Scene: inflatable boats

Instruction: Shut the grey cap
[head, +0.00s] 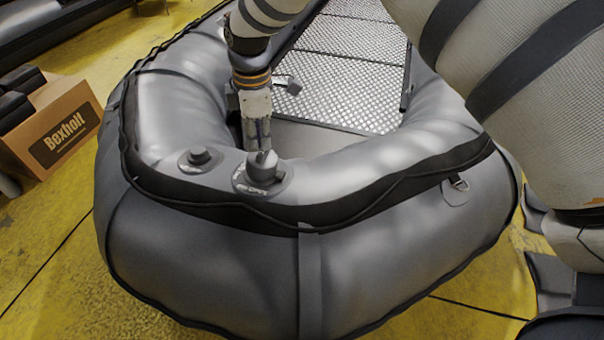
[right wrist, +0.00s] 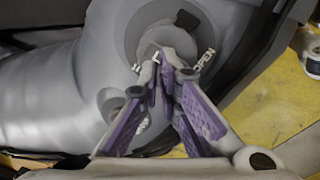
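The grey cap (head: 262,160) sits on a round valve base with white lettering, on top of the boat's grey tube. My right gripper (head: 258,140) reaches down to it from above, its narrow fingers close together at the cap's raised grip. In the right wrist view, the purple-padded fingers (right wrist: 168,75) converge on the cap (right wrist: 170,40) and appear shut on its grip. The word OPEN shows on the valve base beside it. The fingers hide part of the cap. My left gripper cannot be made out in these views.
A smaller dark valve cap (head: 200,156) stands left of the grey cap. The boat (head: 220,260) has a patterned metal floor (head: 345,85). A cardboard box (head: 60,125) stands at the left on the yellow floor (head: 50,245). A strap ring (head: 459,186) is at the right.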

